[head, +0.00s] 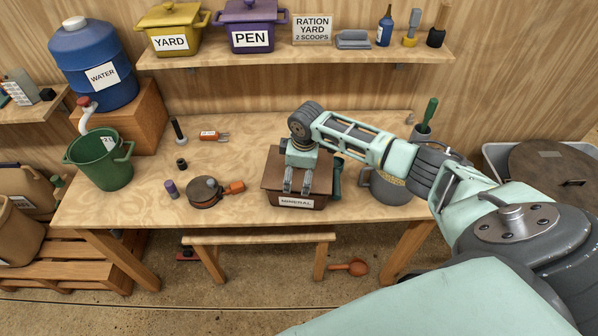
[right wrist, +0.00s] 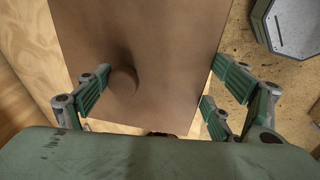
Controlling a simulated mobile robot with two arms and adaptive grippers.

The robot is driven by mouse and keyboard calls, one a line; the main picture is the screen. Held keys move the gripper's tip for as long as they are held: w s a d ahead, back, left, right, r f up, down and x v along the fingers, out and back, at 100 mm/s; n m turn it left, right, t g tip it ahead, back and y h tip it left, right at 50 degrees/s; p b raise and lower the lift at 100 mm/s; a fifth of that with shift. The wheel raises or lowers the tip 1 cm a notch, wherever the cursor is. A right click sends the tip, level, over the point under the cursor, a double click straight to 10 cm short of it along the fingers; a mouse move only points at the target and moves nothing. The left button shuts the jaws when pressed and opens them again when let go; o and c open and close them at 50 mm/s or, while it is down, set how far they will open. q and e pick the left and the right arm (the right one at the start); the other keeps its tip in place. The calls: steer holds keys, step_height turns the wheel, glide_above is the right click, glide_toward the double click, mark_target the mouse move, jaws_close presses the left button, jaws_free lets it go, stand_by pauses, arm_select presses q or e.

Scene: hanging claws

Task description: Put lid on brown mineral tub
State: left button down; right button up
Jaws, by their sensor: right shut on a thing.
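The brown mineral tub (head: 312,204), with a white MINERAL label, stands on the wooden table. The flat brown lid (head: 271,178) lies over the tub's top, roughly level. I cannot tell whether it rests on the rim or hangs just above it. My right gripper (head: 297,186) is over the lid and shut on it. In the right wrist view the lid (right wrist: 165,45) spans the space between the fingers (right wrist: 158,100), with a rounded knob on its face. The tub's inside is hidden. My left gripper is out of view.
A round brown tin (head: 205,192) lies left. A green bucket (head: 100,160) stands at the table's left end. A shelf (head: 300,54) with tubs hangs behind.

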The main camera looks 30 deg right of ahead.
steer(key=shift+f+b, duration=0.45)
steer(key=shift+f, duration=0.35)
steer(key=o, duration=1)
steer(key=shift+o, duration=0.2)
